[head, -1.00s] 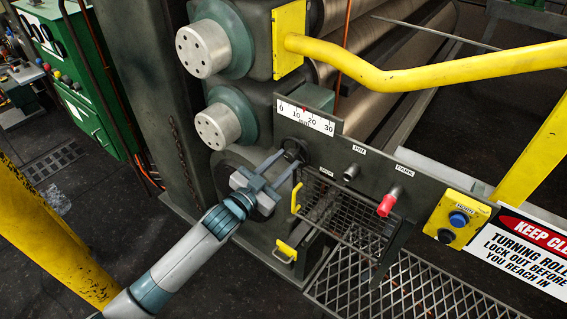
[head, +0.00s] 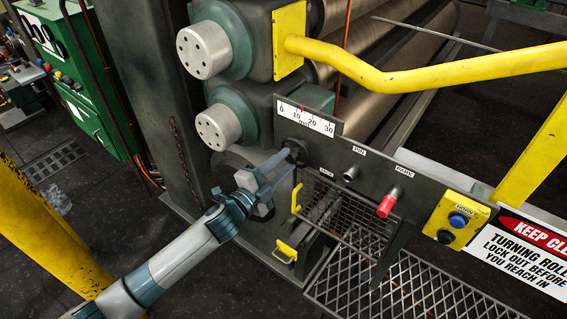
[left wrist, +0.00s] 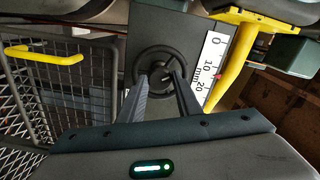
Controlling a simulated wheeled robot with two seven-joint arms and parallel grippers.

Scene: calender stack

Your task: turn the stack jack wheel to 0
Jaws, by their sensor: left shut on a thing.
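The stack jack wheel (head: 297,152) is a small dark handwheel on the grey panel, above the JACK label. The white mm scale (head: 306,119) above it reads 0 to 30, with a small red pointer (head: 302,109) a little past 10. My left gripper (head: 291,157) reaches the wheel from the lower left, its two fingers shut on it. In the left wrist view the round wheel (left wrist: 158,52) shows between and beyond the fingertips (left wrist: 164,72), which partly cover its lower rim. My right gripper is out of view.
Right of the wheel are the PIN knob (head: 351,174), the red PARK knob (head: 389,202) and a yellow HORN box (head: 458,218). A mesh guard (head: 335,208) with yellow handles lies below. A yellow rail (head: 430,75) crosses above right.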

